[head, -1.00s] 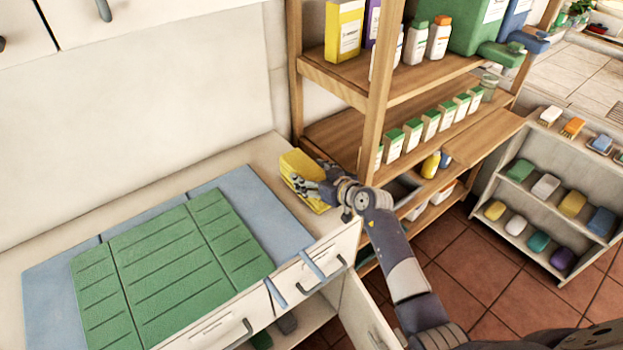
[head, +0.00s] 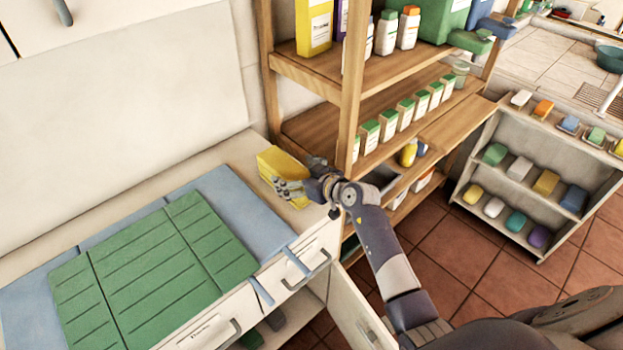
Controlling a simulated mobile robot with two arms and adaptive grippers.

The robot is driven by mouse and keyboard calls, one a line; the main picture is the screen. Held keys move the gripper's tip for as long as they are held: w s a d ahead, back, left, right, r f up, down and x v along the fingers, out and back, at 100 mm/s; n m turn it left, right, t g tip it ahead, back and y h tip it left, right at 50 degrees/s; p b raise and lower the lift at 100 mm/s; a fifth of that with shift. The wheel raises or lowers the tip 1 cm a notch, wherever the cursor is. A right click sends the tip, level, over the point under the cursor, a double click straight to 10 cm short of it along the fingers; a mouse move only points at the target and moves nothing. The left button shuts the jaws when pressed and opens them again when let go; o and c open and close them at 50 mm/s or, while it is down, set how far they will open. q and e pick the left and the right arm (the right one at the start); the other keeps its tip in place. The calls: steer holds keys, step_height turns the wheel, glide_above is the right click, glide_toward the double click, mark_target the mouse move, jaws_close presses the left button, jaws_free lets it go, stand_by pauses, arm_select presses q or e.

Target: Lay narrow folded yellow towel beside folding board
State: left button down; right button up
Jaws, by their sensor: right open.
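The narrow folded yellow towel (head: 277,163) lies on the right end of the white countertop, just right of the folding board. The green folding board (head: 150,266), marked with lines, lies on the counter over a blue cloth or mat (head: 243,207). My right gripper (head: 284,188) is at the towel's front right side, with its fingers close against it; it is open. Whether the fingers touch the towel I cannot tell. My left gripper is not in view.
A wooden shelf (head: 352,87) with bottles and boxes stands right of the counter. A cabinet door (head: 357,310) hangs open below the counter. A low white shelf (head: 508,207) with coloured blocks stands further right on the tiled floor.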

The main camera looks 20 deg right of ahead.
steer(key=v, duration=0.9)
steer(key=shift+s, duration=0.3)
steer(key=shift+d+r, duration=0.1)
steer(key=shift+r, duration=0.05)
